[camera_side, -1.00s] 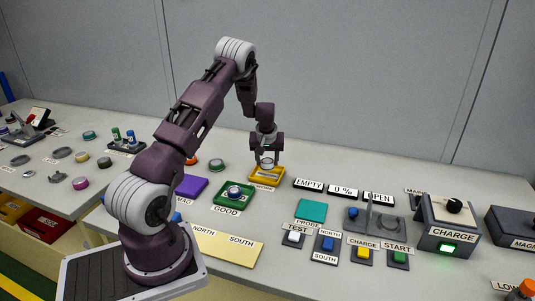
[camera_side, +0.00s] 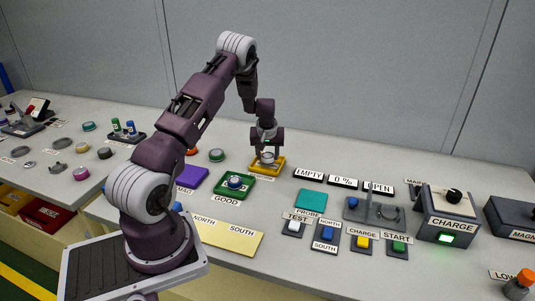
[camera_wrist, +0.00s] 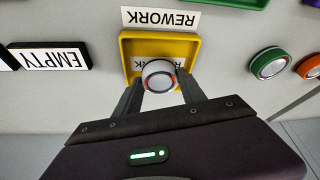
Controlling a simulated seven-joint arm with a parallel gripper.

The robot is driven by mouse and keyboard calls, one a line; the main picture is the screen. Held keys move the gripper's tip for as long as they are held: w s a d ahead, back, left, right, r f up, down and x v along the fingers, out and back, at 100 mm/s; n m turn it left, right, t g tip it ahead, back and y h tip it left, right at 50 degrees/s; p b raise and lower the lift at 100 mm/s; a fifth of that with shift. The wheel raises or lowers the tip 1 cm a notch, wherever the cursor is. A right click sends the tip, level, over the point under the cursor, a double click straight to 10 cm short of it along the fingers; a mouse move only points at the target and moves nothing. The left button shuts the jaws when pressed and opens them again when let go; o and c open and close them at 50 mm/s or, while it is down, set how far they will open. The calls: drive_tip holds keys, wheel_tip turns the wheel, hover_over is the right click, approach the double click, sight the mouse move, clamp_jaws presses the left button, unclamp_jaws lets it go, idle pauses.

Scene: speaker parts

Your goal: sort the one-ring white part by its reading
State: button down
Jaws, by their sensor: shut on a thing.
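The white part (camera_wrist: 158,76) is between the fingers of my gripper (camera_wrist: 160,86) in the wrist view, with a dark and orange-red ring edge around its pale face. My gripper is shut on it. The yellow REWORK tray (camera_wrist: 128,50) is directly beneath or around the part; whether the part touches the tray floor I cannot tell. In the side view my gripper (camera_side: 267,157) is low over the yellow tray (camera_side: 254,171). The readouts show EMPTY (camera_side: 309,174), 0 % (camera_side: 342,182) and OPEN (camera_side: 378,188).
The teal PROBE pad (camera_side: 311,200) and several buttons lie right of the trays. The CHARGE box (camera_side: 446,215) has a lit green lamp. A purple tray (camera_side: 192,178) stands left of GOOD. Green (camera_wrist: 268,62) and orange-rimmed parts lie near REWORK.

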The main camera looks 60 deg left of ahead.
drive_tip(key=shift+f, duration=0.8)
drive_tip(key=c, duration=0.6)
unclamp_jaws()
drive_tip(key=v, duration=0.7)
drive_tip(key=shift+r, duration=0.1)
drive_tip(key=d+r+m+t+h, duration=0.2)
drive_tip(key=d+r+m, duration=0.2)
drive_tip(key=d+r, duration=1.45)
drive_tip(key=s+d+r+m+t+h, duration=0.1)
drive_tip(key=s+d+r+m, duration=0.1)
drive_tip(key=s+d+r, duration=0.3)
drive_tip(key=s+d+r+m, duration=0.1)
drive_tip(key=s+d+m, duration=0.15)
drive_tip(key=d, duration=0.45)
drive_tip(key=s+d+m, duration=0.2)
drive_tip(key=s+d, duration=0.2)
drive_tip(key=s, duration=0.4)
drive_tip(key=s+d+m+h, duration=0.1)
drive_tip(key=s+d, duration=0.3)
drive_tip(key=s, duration=0.5)
drive_tip(key=shift+m, duration=0.45)
